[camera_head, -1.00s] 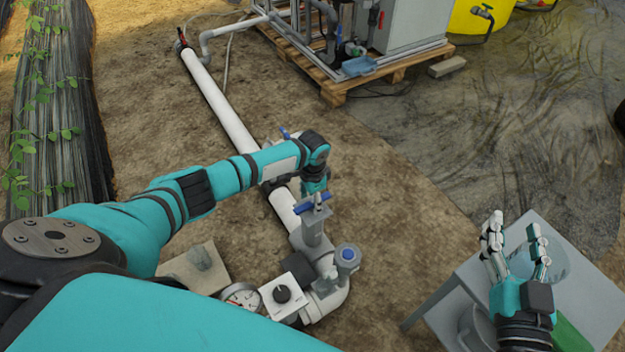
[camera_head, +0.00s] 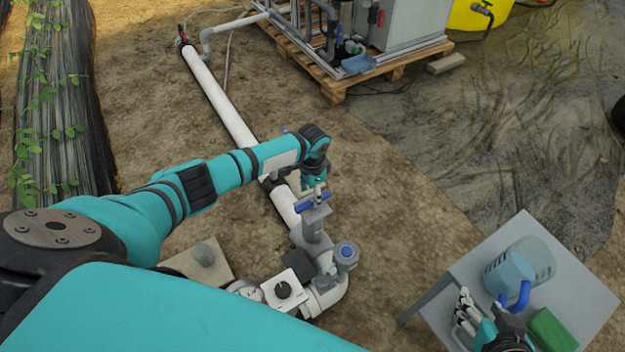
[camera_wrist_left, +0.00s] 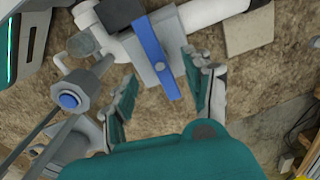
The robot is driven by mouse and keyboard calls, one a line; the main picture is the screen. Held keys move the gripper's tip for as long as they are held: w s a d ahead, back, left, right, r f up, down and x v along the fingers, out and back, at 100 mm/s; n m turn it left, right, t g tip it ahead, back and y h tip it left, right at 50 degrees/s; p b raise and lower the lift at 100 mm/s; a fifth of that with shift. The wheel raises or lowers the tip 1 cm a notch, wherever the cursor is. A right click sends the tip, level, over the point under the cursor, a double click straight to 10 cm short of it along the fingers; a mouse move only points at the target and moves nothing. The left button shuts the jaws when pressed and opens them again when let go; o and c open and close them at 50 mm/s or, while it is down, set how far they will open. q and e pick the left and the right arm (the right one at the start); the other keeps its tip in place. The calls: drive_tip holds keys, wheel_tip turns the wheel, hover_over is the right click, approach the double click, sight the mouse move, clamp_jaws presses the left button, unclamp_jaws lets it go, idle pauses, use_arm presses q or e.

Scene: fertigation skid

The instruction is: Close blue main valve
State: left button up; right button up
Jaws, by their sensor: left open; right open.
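The blue valve handle (camera_head: 312,202) is a flat blue bar on top of a grey valve body (camera_head: 315,222) on the white pipe. My left gripper (camera_head: 316,184) is directly above it, pointing down. In the left wrist view the blue handle (camera_wrist_left: 157,58) lies between the spread fingers of my left gripper (camera_wrist_left: 160,70). The fingers are open, and no grip on the bar is visible. My right gripper (camera_head: 468,318) is open and empty at the front of the grey table, apart from the valve.
A grey fitting with a round blue cap (camera_head: 346,250) stands close right of the valve. A control box with a black knob (camera_head: 284,290) is in front. The grey table (camera_head: 450,285) holds a clear blue jug (camera_head: 515,270) and a green block (camera_head: 553,330). Bare soil lies behind.

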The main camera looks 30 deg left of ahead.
use_arm(q)
wheel_tip(320, 180, up, 2)
drive_tip(key=shift+r+p, duration=0.1)
drive_tip(key=shift+p, duration=0.95)
drive_tip(key=shift+r+p, duration=0.85)
drive_tip(key=shift+p, duration=0.05)
drive_tip(key=shift+r+p, duration=0.4)
drive_tip(key=shift+p, duration=0.05)
drive_tip(key=shift+f, duration=0.1)
use_arm(e)
drive_tip(key=s+d+f+g, duration=0.1)
drive_tip(key=s+f+g, duration=0.1)
drive_tip(key=s, duration=0.2)
drive_tip(key=s+d+f+g+h, duration=0.1)
drive_tip(key=s+d+f+g, duration=0.1)
drive_tip(key=s+g, duration=0.1)
drive_tip(key=shift+s+f+g, duration=0.25)
drive_tip(key=shift+s+g, duration=0.05)
drive_tip(key=shift+s, duration=0.5)
